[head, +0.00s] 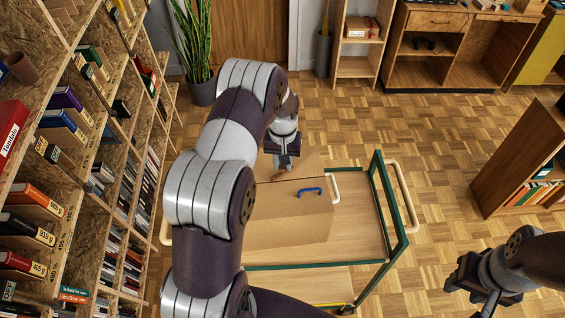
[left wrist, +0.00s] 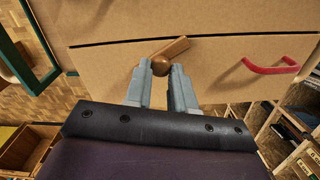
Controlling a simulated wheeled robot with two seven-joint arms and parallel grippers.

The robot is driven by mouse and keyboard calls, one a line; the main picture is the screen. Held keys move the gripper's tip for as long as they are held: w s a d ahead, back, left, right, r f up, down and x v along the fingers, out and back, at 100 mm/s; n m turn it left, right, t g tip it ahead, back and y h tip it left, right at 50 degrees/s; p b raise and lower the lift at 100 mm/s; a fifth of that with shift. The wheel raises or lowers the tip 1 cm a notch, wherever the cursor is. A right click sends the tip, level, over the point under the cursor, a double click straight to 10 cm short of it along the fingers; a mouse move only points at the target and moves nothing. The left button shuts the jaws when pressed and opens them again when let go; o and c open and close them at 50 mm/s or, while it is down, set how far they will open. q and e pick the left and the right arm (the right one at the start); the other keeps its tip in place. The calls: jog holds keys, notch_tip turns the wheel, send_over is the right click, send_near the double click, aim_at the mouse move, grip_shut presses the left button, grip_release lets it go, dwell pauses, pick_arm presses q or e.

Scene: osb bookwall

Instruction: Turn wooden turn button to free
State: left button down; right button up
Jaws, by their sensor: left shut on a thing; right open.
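A light brown box (head: 285,228) sits on the green-framed cart; it fills the upper left wrist view (left wrist: 130,70), with a dark seam across its face. The wooden turn button (left wrist: 178,48), a small brown bar with a rounded end, lies slanted across this seam. My left gripper (left wrist: 162,68) is shut on the button's rounded end, its fingertips on either side. In the head view my left gripper (head: 285,162) is at the far side of the box, and the button is hard to make out. My right gripper (head: 478,283) is open and empty at the lower right.
The cart's green rail (head: 388,205) stands right of the box. A bookwall (head: 95,190) lines the left side. Parquet floor is clear behind the cart.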

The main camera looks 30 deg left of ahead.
pick_arm(q)
jog(key=m, duration=0.4)
jog(key=m+b, duration=0.1)
jog(key=shift+s+d+f+m, duration=0.15)
jog(key=shift+s+f+m, duration=0.1)
jog(key=shift+m, duration=0.15)
jog(key=shift+r, duration=0.1)
dwell(0.3)
